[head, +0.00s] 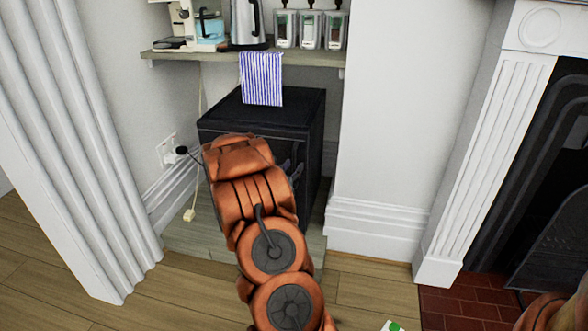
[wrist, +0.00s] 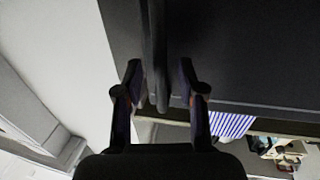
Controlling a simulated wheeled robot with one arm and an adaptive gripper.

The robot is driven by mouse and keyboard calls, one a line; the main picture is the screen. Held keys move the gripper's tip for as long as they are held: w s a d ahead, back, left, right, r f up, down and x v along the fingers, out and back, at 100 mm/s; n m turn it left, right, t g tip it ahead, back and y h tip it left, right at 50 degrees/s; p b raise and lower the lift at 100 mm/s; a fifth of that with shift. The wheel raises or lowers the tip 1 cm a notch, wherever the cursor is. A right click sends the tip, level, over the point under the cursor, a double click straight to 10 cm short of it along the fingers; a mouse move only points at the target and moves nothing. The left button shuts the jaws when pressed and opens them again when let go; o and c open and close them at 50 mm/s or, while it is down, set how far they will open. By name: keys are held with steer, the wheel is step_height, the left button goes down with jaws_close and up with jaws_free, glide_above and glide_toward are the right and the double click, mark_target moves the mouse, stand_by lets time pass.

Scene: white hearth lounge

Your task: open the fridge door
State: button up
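The fridge (head: 299,104) is a black box under the wooden shelf in the head view. My arm hides much of its front there. In the wrist view its dark front (wrist: 248,48) fills the upper right. A dark vertical bar, the handle (wrist: 156,45), stands out from that front. My gripper (wrist: 160,82) is open, with one finger on each side of the handle. A gap shows between the handle and each finger. The head view shows only part of the gripper, behind my arm. I see no gap at the door, though its edges are largely hidden.
The shelf (head: 215,57) above carries a coffee machine (head: 188,22), a kettle (head: 246,22) and canisters (head: 310,30). A striped cloth (head: 261,78) hangs over its edge. A wall socket (head: 167,150) and cable are left of the fridge. White wall trim (head: 375,228) stands right.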

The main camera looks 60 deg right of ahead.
steer(key=shift+w+d, duration=0.1)
steer(key=shift+d, duration=0.7)
jaws_close()
